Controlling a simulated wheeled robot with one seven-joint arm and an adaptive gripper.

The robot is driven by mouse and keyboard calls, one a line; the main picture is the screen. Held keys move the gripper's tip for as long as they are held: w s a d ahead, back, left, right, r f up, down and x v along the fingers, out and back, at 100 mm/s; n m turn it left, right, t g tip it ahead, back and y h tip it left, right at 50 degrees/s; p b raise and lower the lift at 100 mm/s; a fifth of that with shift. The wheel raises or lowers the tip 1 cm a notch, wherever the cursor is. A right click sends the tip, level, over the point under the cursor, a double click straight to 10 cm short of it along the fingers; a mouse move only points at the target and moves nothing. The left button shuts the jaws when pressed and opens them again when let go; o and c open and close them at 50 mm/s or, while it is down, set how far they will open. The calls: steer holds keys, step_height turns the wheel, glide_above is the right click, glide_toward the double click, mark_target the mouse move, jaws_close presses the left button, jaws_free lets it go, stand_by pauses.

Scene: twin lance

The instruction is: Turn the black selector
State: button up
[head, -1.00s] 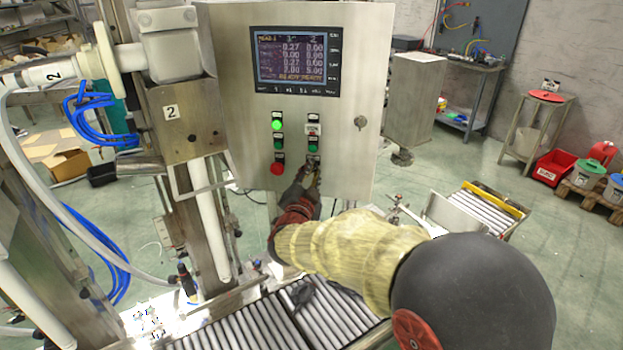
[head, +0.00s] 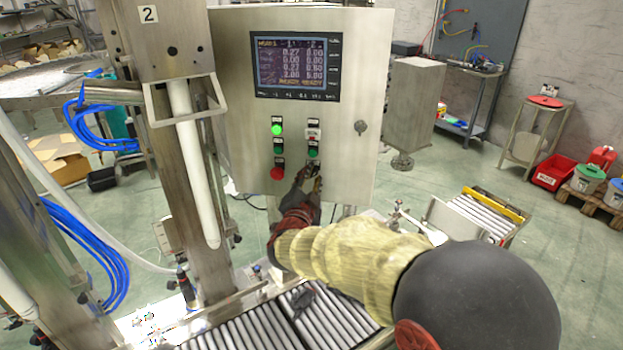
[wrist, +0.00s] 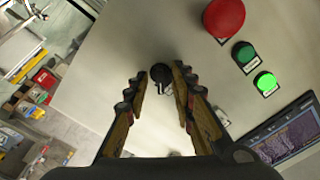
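The black selector (wrist: 160,73) is a small dark knob on the metal panel face, seen in the wrist view between my fingertips. My gripper (wrist: 159,76) is open, with one finger on each side of the knob. The right fingertip looks very close to it; I cannot tell whether it touches. In the head view my gripper (head: 312,176) is at the lower part of the control panel (head: 345,120), below the button columns, and covers most of the selector.
A red button (head: 277,173) and green buttons, one lit (head: 276,130), sit above and left of my gripper. A screen (head: 296,66) is at the panel's top. A white lance (head: 195,170) stands left of the panel, and a roller conveyor (head: 325,312) runs below.

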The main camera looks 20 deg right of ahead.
steer(key=v, duration=1.2)
steer(key=shift+a, duration=0.1)
